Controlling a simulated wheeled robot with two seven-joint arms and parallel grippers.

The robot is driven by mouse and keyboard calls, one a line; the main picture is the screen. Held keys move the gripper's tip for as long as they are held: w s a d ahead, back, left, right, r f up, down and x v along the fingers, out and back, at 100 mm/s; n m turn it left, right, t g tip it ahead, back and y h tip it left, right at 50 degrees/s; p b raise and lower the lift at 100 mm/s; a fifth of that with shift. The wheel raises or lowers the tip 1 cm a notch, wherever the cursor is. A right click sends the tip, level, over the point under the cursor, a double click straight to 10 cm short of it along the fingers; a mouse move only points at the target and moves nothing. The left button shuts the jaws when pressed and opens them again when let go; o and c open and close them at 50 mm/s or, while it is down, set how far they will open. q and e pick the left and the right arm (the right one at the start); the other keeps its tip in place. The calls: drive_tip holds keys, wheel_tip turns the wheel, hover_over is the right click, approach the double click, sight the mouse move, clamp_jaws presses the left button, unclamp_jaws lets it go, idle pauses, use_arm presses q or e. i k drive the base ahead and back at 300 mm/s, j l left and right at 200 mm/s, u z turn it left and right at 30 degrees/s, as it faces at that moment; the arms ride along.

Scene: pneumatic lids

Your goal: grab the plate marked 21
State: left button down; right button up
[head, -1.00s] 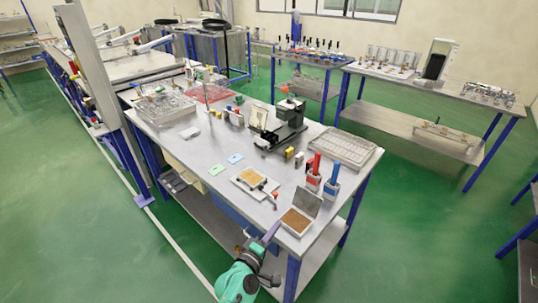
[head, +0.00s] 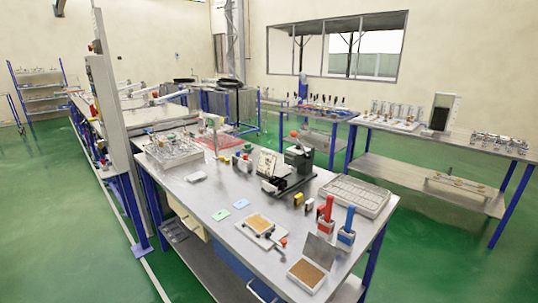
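I cannot read the number 21 on anything at this distance, so I cannot tell which thing is the plate marked 21. Small flat pieces lie on the near metal workbench (head: 205,203): a green one (head: 221,215) and a pale blue one (head: 240,203) beside it. A small white piece (head: 196,177) lies farther back on the left. A yellow block (head: 298,199) and a dark one stand near the middle of the bench. Neither of my grippers is in view.
The bench also holds a dark machine (head: 292,176), a compartment tray (head: 352,196), red (head: 326,208) and blue (head: 346,227) handled tools, an open box (head: 307,273) and a clamp board (head: 260,226). A grey post (head: 113,105) stands at left. Green floor is clear left and right.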

sight(260, 224)
drive_tip(key=i+j+z, duration=0.2)
drive_tip(key=j+z, duration=0.2)
drive_tip(key=i+j+z, duration=0.1)
drive_tip(key=j+z, duration=0.3)
drive_tip(key=i+j+z, duration=0.1)
drive_tip(key=j+z, duration=0.3)
drive_tip(key=j, duration=0.15)
